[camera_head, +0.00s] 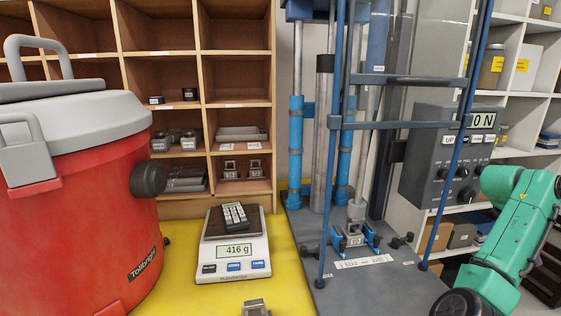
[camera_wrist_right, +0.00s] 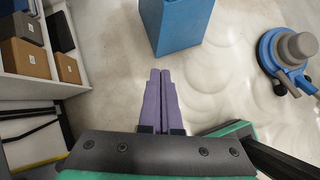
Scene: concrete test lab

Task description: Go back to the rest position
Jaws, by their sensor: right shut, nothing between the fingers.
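My right gripper (camera_wrist_right: 160,85) shows in the right wrist view with its two purple fingers pressed together and nothing between them. It hangs over the pale concrete floor (camera_wrist_right: 225,100). In the head view my green right arm (camera_head: 510,230) is at the lower right, beside the test machine; its gripper is out of that frame. My left gripper is in neither view.
A red drum with a grey lid (camera_head: 65,200) stands left on the yellow surface (camera_head: 180,275). A scale (camera_head: 233,262) reading 416 g carries a dark device (camera_head: 235,215). The test machine (camera_head: 355,275) stands right of it. A blue box (camera_wrist_right: 180,30) and a floor machine (camera_wrist_right: 285,55) are on the floor.

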